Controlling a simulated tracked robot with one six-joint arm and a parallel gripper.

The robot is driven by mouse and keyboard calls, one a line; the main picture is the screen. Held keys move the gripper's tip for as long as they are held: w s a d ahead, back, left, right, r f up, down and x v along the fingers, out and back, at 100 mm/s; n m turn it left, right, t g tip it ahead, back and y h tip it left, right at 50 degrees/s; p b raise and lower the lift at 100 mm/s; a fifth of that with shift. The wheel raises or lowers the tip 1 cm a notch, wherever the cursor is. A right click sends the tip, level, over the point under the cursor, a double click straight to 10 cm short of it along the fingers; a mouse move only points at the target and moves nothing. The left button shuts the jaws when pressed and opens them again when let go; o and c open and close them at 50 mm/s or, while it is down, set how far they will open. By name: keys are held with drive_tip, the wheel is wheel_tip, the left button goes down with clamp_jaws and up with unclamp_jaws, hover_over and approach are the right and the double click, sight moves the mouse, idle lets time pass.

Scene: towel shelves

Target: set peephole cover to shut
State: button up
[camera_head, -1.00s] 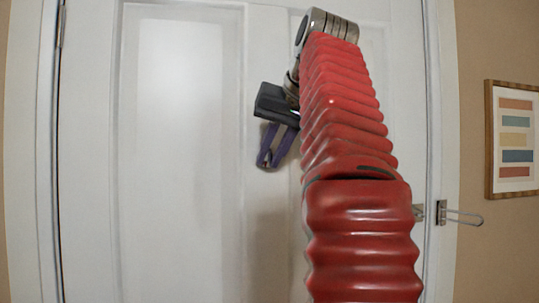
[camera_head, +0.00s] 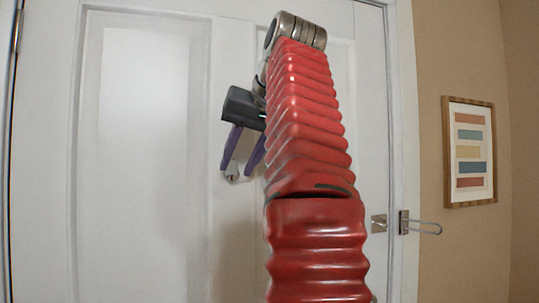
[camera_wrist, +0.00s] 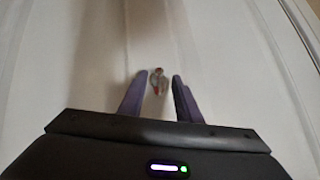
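The peephole cover is a small metal fitting on the white door. In the wrist view the peephole fitting (camera_wrist: 157,87) sits between and ahead of my fingertips, with small red patches on it. In the head view the fitting (camera_head: 232,174) shows just by my finger ends, partly hidden. It is too small to tell how its cover is turned. My gripper (camera_head: 237,168) has purple fingers spread apart, with nothing held between them. In the wrist view my gripper (camera_wrist: 158,77) points at the door, one finger on each side of the fitting. I cannot tell whether they touch.
The panelled white door (camera_head: 145,150) fills most of the view. A metal latch (camera_head: 405,223) with a wire loop is at the door's right edge. A framed striped picture (camera_head: 469,152) hangs on the tan wall at right. My red arm hides part of the door.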

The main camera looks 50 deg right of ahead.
drive_tip(key=shift+s+a+r, duration=0.15)
drive_tip(key=shift+s+r, duration=0.1)
drive_tip(key=shift+r, duration=0.05)
drive_tip(key=shift+s+a, duration=0.1)
drive_tip(key=shift+s, duration=0.2)
drive_tip(key=s+a, duration=0.4)
drive_tip(key=s, duration=0.6)
drive_tip(key=shift+s, duration=0.35)
drive_tip(key=shift+w+a, duration=0.1)
